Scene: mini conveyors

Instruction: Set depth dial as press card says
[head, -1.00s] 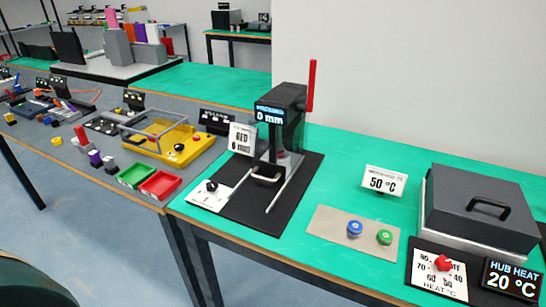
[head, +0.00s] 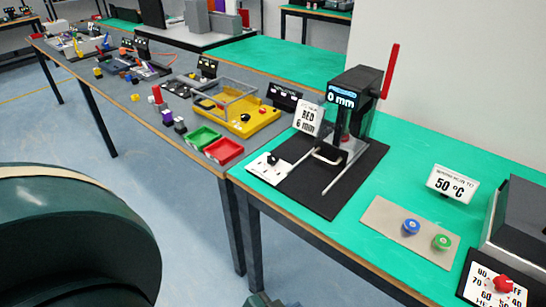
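The press (head: 356,105) stands on a black base plate (head: 318,192) on the green table, with a red lever (head: 390,70) raised at its right. Its display (head: 342,98) reads 0 mm. The press card (head: 309,119) leans beside it and reads 6 mm, under a short word that looks like RED or BED. The depth dial, a black knob (head: 273,159) on a white plate (head: 265,172), sits at the front left of the press. Its pointer setting is too small to read. Neither of my grippers shows in the head view.
Right of the press are a beige plate (head: 388,224) with a blue knob (head: 411,227) and a green knob (head: 442,242), and a 50 °C card (head: 452,184). A red heat dial (head: 503,284) is at lower right. Green (head: 198,139) and red (head: 224,151) trays lie left.

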